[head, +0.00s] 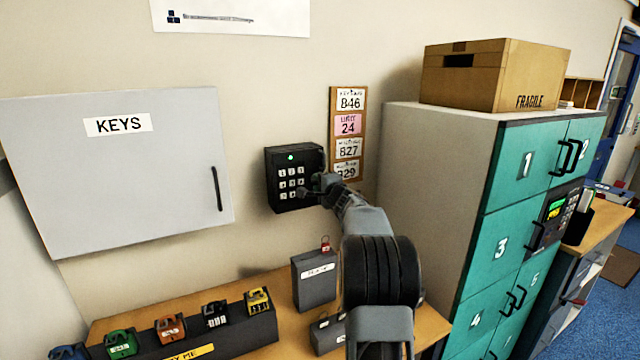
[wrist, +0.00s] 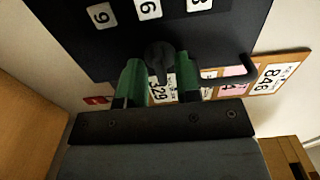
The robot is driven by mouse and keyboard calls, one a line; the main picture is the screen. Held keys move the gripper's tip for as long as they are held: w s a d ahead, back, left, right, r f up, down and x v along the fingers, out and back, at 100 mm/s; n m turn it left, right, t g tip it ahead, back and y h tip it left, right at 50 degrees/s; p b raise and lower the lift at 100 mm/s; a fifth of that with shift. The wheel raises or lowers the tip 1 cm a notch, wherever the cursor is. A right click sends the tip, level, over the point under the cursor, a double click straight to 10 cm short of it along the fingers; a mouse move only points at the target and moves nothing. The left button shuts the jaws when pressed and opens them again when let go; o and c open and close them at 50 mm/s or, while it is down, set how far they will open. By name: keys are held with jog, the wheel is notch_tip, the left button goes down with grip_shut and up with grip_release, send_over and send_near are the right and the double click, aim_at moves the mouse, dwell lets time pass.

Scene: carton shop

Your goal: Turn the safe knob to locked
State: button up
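The safe is a black box (head: 287,176) on the wall with a white-keyed keypad and a lit green light. In the wrist view its dark face (wrist: 110,40) fills the top. The dark knob (wrist: 160,56) sits low on that face, its narrow part pointing down in the picture. My gripper (wrist: 160,75) has its two green fingers apart, one on each side of the knob, with narrow gaps showing beside its narrow part. In the head view my gripper (head: 320,187) is at the safe's right side and hides the knob. The knob's lock marking is not readable.
A handle bar (wrist: 232,75) sticks out beside the knob. A number board (head: 347,135) hangs just right of the safe. Teal lockers (head: 505,235) with a carton on top stand further right. A grey key cabinet (head: 120,180) is left. A bench with several padlocks lies below.

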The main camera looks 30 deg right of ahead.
grip_shut()
jog(key=shift+f+b, duration=0.15)
jog(key=shift+b, duration=0.25)
jog(key=n+b, duration=1.7)
jog(key=b, duration=0.3)
jog(key=shift+n, duration=0.4)
jog(key=shift+o, duration=0.7)
grip_release()
